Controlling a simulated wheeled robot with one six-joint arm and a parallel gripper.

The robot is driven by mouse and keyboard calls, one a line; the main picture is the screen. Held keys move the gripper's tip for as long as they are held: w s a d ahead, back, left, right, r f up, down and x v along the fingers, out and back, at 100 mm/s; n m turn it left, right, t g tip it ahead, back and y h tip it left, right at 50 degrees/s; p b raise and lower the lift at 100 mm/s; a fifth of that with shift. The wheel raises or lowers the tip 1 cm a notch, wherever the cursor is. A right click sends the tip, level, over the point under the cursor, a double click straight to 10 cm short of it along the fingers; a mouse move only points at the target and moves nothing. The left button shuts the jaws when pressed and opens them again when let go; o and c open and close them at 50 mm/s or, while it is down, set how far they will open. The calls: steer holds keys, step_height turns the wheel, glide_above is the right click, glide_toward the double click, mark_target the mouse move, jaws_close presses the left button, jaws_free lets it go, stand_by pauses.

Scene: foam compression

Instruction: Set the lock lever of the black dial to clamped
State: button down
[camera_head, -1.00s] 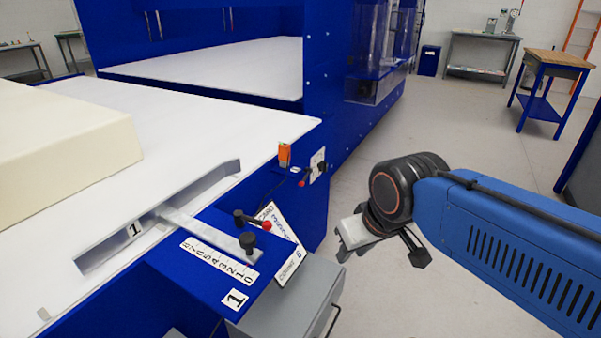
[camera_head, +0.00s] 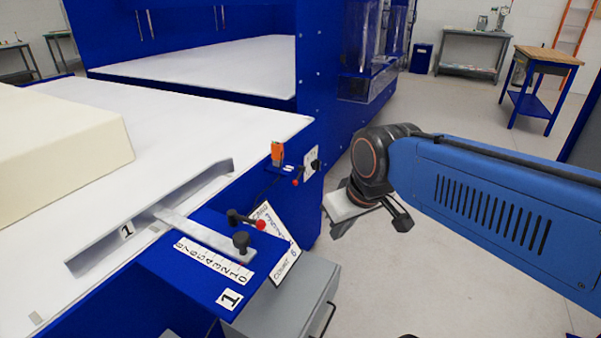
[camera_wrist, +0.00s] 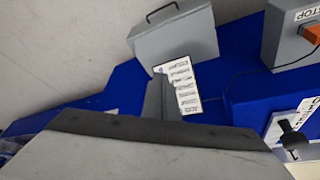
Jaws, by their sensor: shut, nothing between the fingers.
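A black lever with a red ball end (camera_head: 245,220) lies across the blue bracket beside the number scale. A black round knob (camera_head: 241,241) stands just in front of it on the metal bar. A second, smaller red-tipped lever (camera_head: 296,182) is beside a white plate (camera_head: 311,162) with a dark knob on the blue side face. I cannot tell which lever belongs to the black dial, or how it is set. My gripper (camera_head: 345,215) is shut and empty, right of the card and apart from both levers. Its grey finger (camera_wrist: 160,98) appears in the wrist view, which also shows a black knob (camera_wrist: 292,137).
A grey cabinet (camera_head: 285,305) with a handle stands below the tilted white card (camera_head: 284,262). An orange part (camera_head: 277,152) sits on the table edge. A grey STOP box (camera_wrist: 287,40) shows in the wrist view. The floor right of the table is open.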

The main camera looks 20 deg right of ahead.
steer(key=w+d+r+n, duration=0.1)
steer(key=w+d+n, duration=0.1)
steer(key=w, duration=0.9)
steer(key=w+d+r+n+y, duration=0.1)
steer(key=w+d, duration=0.3)
steer(key=w, duration=0.8)
steer(key=w+d+r+n+y, duration=0.1)
steer(key=w+d+n, duration=0.2)
steer(key=w, duration=0.9)
steer(key=shift+d+r+n+g, duration=0.35)
steer(key=shift+d+n+g, duration=0.05)
glide_toward(300, 171)
steer(key=a+f, duration=0.1)
steer(key=f, duration=0.1)
steer(key=s+a+f, duration=0.1)
steer(key=f, duration=0.1)
steer(key=a+f, duration=0.2)
steer(key=shift+s, duration=0.35)
